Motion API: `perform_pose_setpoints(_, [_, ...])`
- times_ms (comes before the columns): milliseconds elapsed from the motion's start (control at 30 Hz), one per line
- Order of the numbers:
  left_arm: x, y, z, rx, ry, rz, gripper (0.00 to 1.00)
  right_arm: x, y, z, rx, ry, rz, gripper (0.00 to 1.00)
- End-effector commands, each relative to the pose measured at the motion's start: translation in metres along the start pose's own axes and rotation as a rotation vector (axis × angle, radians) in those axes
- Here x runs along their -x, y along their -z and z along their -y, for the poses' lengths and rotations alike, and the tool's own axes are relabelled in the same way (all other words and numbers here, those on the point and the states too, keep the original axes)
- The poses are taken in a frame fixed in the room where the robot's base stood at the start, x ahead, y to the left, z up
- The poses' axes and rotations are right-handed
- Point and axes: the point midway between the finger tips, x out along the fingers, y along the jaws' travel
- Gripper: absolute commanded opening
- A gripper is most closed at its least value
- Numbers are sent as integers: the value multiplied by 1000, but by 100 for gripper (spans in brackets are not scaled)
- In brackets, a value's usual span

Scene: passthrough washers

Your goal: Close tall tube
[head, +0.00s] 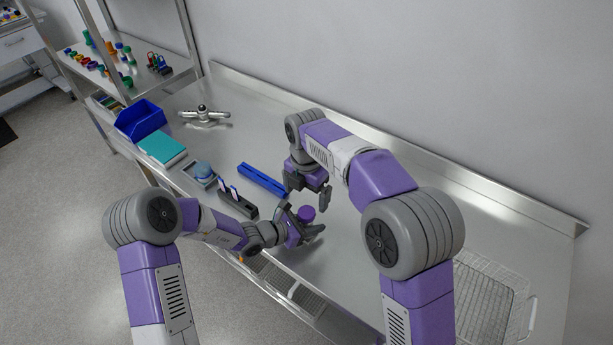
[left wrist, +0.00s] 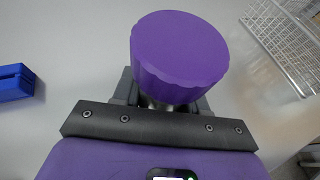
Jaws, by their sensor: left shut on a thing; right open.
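A round purple cap (head: 306,213) with a ribbed edge stands out above my left gripper (head: 308,231) in the head view. In the left wrist view the cap (left wrist: 180,48) looks large, with a short shiny part just below it between the fingers. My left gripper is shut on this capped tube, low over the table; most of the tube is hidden. My right gripper (head: 306,193) is open and empty, fingers pointing down, a little above and behind the cap. I cannot tell whether the cap is fully seated.
A long blue rack (head: 262,180) and a dark holder (head: 238,203) lie left of the grippers on the steel table (head: 255,130). A teal box (head: 162,149), a blue bin (head: 140,119) and a metal fixture (head: 204,114) stand farther left. A wire basket (head: 488,293) is at the right.

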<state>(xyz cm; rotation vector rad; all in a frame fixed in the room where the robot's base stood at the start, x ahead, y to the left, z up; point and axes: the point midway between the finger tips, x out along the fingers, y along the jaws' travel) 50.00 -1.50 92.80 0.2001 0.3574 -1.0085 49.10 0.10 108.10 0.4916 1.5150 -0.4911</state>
Motion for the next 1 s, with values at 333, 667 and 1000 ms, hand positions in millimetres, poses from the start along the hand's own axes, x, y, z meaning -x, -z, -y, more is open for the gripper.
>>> perform_pose_setpoints(333, [0, 0, 0, 0, 0, 1, 0, 74, -1, 0, -1, -4, 2, 100])
perform_pose_setpoints(667, [0, 0, 0, 0, 0, 1, 0, 93, 0, 0, -1, 1, 0, 100])
perform_pose_setpoints(1000, [0, 0, 0, 0, 0, 1, 64, 92, 0, 0, -1, 0, 1, 100])
